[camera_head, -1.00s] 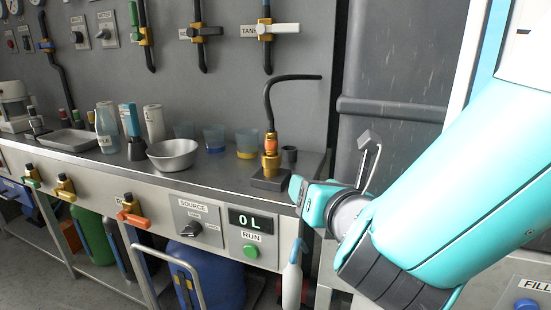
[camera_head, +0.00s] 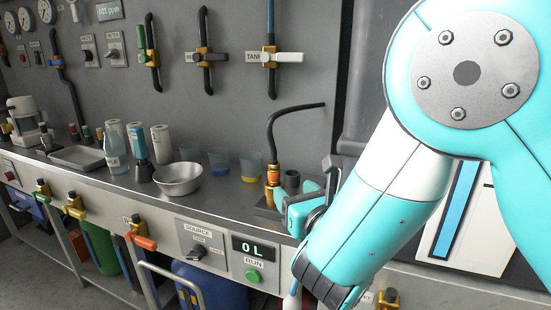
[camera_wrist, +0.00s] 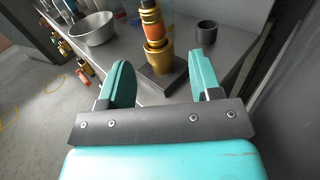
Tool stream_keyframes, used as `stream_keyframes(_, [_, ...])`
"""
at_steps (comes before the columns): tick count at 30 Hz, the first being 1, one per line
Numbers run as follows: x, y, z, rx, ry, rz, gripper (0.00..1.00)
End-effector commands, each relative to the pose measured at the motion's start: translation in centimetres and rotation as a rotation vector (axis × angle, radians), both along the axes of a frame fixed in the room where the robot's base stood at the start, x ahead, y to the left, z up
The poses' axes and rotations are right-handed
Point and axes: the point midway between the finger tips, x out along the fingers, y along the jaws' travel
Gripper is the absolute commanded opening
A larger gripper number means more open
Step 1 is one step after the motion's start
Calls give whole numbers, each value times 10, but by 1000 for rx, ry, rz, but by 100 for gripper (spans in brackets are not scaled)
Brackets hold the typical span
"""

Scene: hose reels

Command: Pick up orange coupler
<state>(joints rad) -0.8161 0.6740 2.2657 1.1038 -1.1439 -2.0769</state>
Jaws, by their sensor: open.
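The orange coupler (camera_head: 272,176) sits upright on top of a brass fitting, with a black hose curving up and right from it. In the wrist view the orange band of the coupler (camera_wrist: 151,22) shows above the brass cup and dark square base. My gripper (camera_wrist: 160,78) is open, its two teal fingers apart with the base and brass fitting ahead between them; the coupler lies beyond the fingertips. In the head view my gripper (camera_head: 318,195) is at the bench's right end, just right of the fitting, with its fingers partly hidden by my arm.
A small dark cup (camera_wrist: 207,33) stands right of the fitting. A metal bowl (camera_head: 179,180), blue and yellow cups (camera_head: 250,169) and bottles stand to the left on the bench (camera_head: 225,205). A grey wall panel with valves rises behind. The bench's front edge is close.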

Motion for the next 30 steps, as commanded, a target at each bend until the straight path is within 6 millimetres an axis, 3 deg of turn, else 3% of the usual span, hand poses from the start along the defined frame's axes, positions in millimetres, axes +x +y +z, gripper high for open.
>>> stream_keyframes(1, [10,3,8,1,0,-3,58])
stream_keyframes(4, [23,10,6,1,0,-3,58])
stream_keyframes(13, [42,21,7,2,0,-2,58])
stream_keyframes(18, [62,37,16,3,-2,-1,58])
stream_keyframes(21, [73,41,12,2,1,-3,58])
stream_keyframes(30, [79,45,10,0,0,0,58])
